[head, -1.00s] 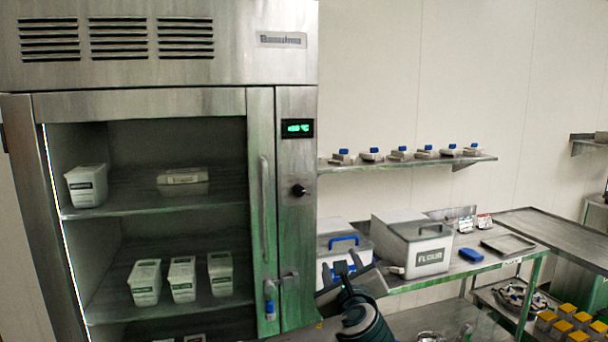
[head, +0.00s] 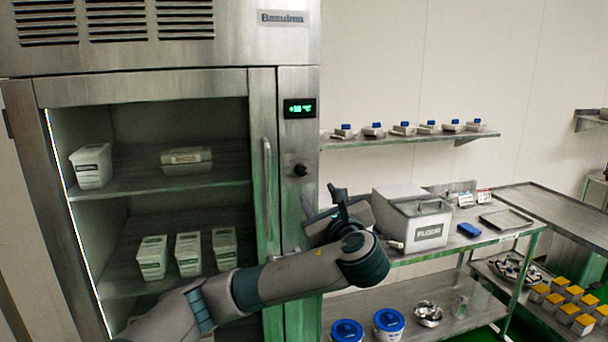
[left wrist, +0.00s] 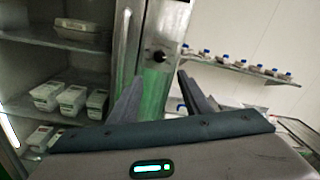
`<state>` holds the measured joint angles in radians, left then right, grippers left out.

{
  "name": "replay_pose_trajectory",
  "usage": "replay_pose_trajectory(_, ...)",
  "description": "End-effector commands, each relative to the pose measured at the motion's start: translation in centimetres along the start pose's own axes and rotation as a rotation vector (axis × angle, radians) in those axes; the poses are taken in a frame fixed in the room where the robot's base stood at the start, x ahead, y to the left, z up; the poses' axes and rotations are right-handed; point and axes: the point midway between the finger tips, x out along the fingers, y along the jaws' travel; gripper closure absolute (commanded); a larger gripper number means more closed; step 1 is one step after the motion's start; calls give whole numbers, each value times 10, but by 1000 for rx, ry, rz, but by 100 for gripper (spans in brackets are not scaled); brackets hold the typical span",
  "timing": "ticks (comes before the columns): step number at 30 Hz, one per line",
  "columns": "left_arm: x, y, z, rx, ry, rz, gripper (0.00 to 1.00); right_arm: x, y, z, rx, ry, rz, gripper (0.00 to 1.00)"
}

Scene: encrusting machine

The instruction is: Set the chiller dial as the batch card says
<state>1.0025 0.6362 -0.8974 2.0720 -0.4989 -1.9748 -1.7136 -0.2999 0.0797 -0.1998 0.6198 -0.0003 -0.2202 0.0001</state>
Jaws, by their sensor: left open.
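The chiller dial (head: 300,170) is a small dark round knob on the steel panel right of the glass door, below a green lit display (head: 299,108) whose digits are too small to read surely. In the left wrist view the dial (left wrist: 159,56) shows ahead, beyond and between the fingers. My left gripper (head: 335,197) is open and empty, below and to the right of the dial, apart from it. Its two fingers (left wrist: 157,95) also show in the left wrist view. Small cards (head: 475,197) stand on the worktable; I cannot tell which is the batch card. My right gripper is not in view.
The chiller (head: 140,88) holds white tubs on its shelves. The door handle (head: 267,190) stands left of the dial. A flour bin (head: 413,220) sits on the worktable at right, under a wall shelf (head: 410,141) of small containers. Blue-lidded tubs (head: 389,320) stand below.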

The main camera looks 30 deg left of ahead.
Motion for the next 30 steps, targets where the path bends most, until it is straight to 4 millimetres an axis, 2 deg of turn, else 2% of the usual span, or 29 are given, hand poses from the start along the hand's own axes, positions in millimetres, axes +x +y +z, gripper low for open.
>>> replay_pose_trajectory(8,42,0,4,3,1,4,56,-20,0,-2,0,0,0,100)
replay_pose_trajectory(21,121,-1,4,1,0,3,56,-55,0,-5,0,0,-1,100)
replay_pose_trajectory(30,154,0,1,0,1,0,56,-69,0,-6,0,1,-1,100)
